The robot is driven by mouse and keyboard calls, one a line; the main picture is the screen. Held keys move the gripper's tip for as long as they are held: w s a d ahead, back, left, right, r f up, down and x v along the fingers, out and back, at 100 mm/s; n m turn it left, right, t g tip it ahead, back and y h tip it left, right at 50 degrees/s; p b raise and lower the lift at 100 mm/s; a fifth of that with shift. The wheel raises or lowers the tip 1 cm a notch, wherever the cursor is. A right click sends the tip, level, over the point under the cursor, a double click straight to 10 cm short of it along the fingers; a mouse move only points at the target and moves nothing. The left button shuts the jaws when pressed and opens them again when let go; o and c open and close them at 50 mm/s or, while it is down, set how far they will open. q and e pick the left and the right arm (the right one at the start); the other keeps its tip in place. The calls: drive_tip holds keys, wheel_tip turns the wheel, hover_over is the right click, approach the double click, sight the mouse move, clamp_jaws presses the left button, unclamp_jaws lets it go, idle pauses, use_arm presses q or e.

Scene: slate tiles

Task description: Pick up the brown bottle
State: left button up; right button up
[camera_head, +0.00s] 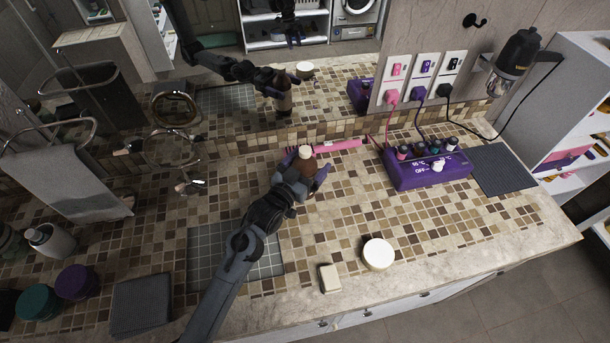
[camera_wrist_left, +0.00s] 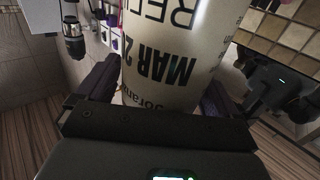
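The brown bottle (camera_head: 308,166) with its white cap is upright near the middle of the counter in the head view. My left gripper (camera_head: 305,177) has its fingers on either side of it. In the left wrist view the bottle's pale label with dark print (camera_wrist_left: 165,55) fills the space between the fingers, with no clear gap, so the gripper looks shut on it. The gripper hides the bottle's base; I cannot tell whether it touches the counter. My right gripper is not clearly in view.
A pink wand (camera_head: 340,145) lies behind the bottle, and a purple box (camera_head: 430,172) stands to the right. A round white tub (camera_head: 378,254) and a small cream block (camera_head: 330,278) are near the front edge. The mirror (camera_head: 335,88) stands behind.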

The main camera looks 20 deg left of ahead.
use_arm(q)
drive_tip(key=c, duration=1.2)
drive_tip(key=shift+r, duration=0.1)
drive_tip(key=shift+c, duration=0.6)
drive_tip(key=shift+r, duration=0.1)
